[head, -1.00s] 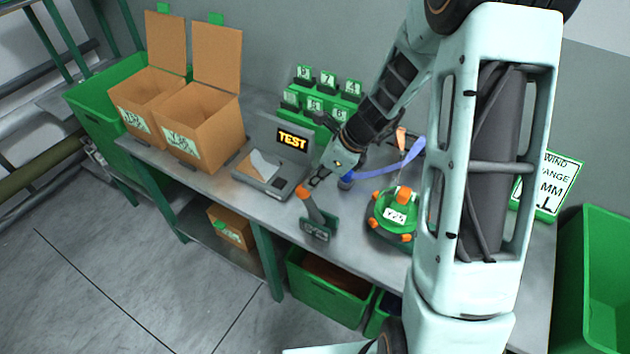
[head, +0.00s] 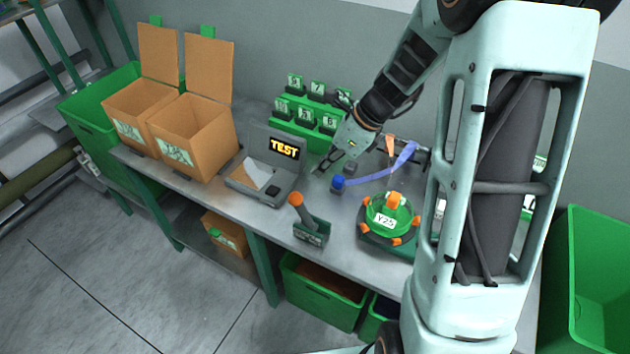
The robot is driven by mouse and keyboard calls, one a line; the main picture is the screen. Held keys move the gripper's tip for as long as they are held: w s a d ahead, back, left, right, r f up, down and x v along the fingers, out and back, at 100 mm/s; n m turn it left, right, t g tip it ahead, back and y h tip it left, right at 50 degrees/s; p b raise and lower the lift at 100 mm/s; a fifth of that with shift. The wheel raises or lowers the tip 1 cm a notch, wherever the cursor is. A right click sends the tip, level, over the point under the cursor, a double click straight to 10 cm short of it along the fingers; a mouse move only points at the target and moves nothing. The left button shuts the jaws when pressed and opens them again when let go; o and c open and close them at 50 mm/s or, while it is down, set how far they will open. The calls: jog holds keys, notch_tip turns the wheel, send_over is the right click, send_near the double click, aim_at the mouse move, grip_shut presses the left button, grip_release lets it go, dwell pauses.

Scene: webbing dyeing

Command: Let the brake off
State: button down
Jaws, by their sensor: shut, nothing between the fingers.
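A lever with an orange knob (head: 296,199) stands on a dark green base (head: 311,233) near the table's front edge; it looks like the brake, but its label is too small to read. The lever tilts to the left. My gripper (head: 322,168) is shut and empty, behind the lever and apart from it, right of the TEST device. A green reel with orange knobs (head: 390,218), labelled Y25, sits to the right of the lever. A blue strap (head: 380,173) runs behind the reel from a blue-capped part (head: 338,183).
The TEST device (head: 268,175) and two open cardboard boxes (head: 195,135) stand on the left of the table. A green numbered rack (head: 308,115) is at the back. Green bins (head: 325,290) sit below. My arm covers the table's right part.

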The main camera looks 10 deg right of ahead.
jog(key=shift+d+r, duration=0.2)
jog(key=shift+r, duration=0.75)
jog(key=shift+d+r, duration=0.2)
jog(key=shift+r, duration=0.75)
